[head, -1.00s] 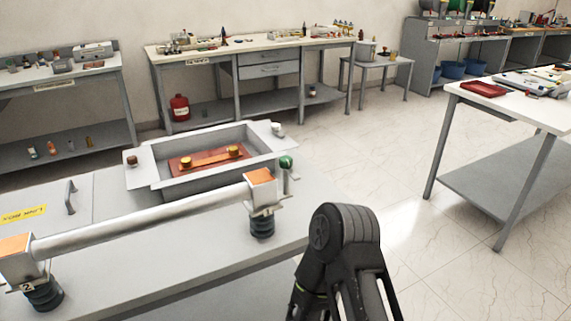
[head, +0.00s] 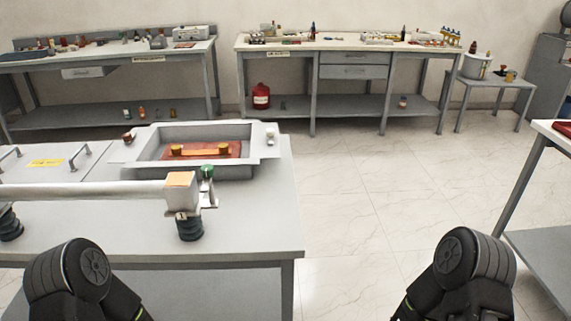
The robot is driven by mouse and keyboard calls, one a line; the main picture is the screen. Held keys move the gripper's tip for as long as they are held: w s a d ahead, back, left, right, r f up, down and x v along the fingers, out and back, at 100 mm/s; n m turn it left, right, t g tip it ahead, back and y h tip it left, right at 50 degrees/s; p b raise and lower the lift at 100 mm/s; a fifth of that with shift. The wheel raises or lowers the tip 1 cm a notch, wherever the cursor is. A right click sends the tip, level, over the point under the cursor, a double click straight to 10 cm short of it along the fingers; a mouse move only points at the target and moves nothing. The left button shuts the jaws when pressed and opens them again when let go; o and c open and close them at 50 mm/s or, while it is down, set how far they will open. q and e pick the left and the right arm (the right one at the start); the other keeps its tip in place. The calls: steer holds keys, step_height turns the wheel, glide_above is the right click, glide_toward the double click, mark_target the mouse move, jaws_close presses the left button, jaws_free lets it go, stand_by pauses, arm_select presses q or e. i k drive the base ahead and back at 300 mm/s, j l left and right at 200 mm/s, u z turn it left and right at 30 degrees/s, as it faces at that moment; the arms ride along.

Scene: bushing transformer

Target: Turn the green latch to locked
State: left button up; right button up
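The green latch (head: 207,171) is a small green knob on a grey post at the right front of the open metal box (head: 262,150), near the right end of the grey bar. Whether it is turned to locked is too small to tell. My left arm shows at the lower left and my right arm at the lower right. Both grippers are outside the view, and neither arm reaches the latch.
The grey table (head: 240,225) holds the box, a silver bar (head: 90,190) with an orange-topped end block (head: 181,191), and black insulators. A copper plate (head: 205,150) with brass posts lies in the box. Open floor (head: 350,220) lies right of the table. Benches stand behind.

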mark_target(207, 170)
steer(key=k+l, duration=0.1)
steer(key=l, duration=2.15)
